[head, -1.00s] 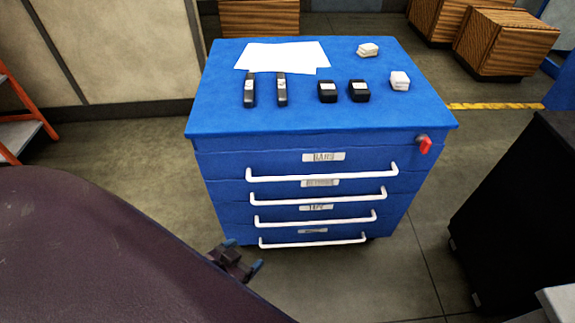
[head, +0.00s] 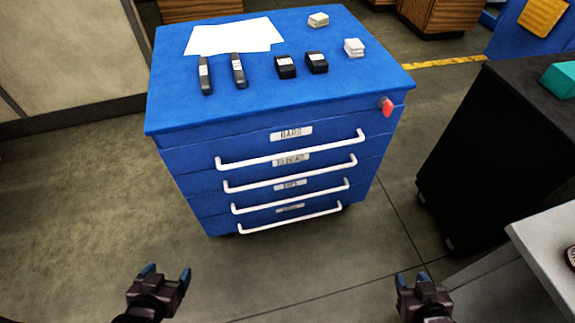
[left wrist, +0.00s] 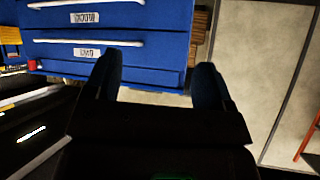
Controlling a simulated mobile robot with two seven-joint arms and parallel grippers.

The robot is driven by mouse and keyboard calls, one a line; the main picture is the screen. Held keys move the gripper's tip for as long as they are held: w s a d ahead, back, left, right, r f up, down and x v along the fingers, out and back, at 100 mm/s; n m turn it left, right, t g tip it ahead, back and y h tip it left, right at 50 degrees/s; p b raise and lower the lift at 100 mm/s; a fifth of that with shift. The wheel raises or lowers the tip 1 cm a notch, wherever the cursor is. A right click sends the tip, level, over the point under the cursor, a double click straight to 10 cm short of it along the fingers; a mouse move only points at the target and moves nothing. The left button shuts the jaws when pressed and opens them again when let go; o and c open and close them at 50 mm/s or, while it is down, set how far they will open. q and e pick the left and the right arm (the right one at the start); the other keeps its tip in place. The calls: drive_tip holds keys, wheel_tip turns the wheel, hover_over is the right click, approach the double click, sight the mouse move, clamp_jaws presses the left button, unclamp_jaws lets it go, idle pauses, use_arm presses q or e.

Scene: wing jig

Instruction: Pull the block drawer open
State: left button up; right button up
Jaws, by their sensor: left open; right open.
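The blue cabinet (head: 165,128) has several shut drawers with white bar handles. The block drawer (head: 205,178) is second from the top, labelled BLOCKS, and its handle (head: 290,175) runs across its front. The left wrist view shows the cabinet upside down, with the block drawer's label (left wrist: 84,17) near the top edge. My left gripper (head: 167,272) is open and empty, low in front of the cabinet and apart from it; its fingers also show in the left wrist view (left wrist: 158,80). My right gripper (head: 412,278) is open and empty, in front and to the right.
Papers (head: 235,37), dark bars (head: 238,70), black blocks (head: 286,67) and white pieces (head: 354,48) lie on the cabinet top. A red key or knob (head: 387,106) sits at its upper right corner. A black unit (head: 480,150) stands right; floor between is clear.

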drive_tip(key=shift+w+r, duration=0.2)
drive_tip(key=shift+w, duration=0.1)
